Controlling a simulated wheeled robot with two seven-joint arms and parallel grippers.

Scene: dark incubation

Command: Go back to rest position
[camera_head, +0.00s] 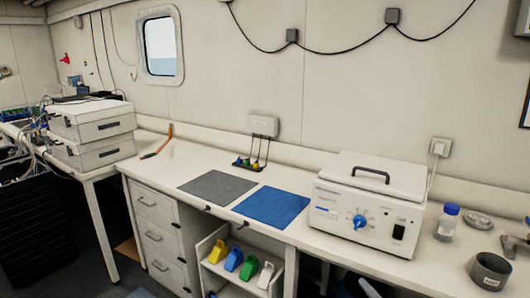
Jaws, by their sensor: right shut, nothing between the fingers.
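My right gripper (369,289) shows only as a dark shape at the bottom edge, below the front of the bench, mostly cut off. It is shut and holds nothing. It is apart from everything on the bench. I cannot make out my left gripper. The white incubator box (365,205) stands on the right part of the bench with its lid down, a black handle on top and a blue knob in front. A grey mat (218,187) and a blue mat (271,206) lie flat and bare side by side to its left.
The white bench (165,170) runs along the wall. A bottle with a blue cap (447,222) and a dark cup (490,271) stand at the right. A shelf below the bench holds several coloured items (233,260). White boxes (93,120) are stacked at the left.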

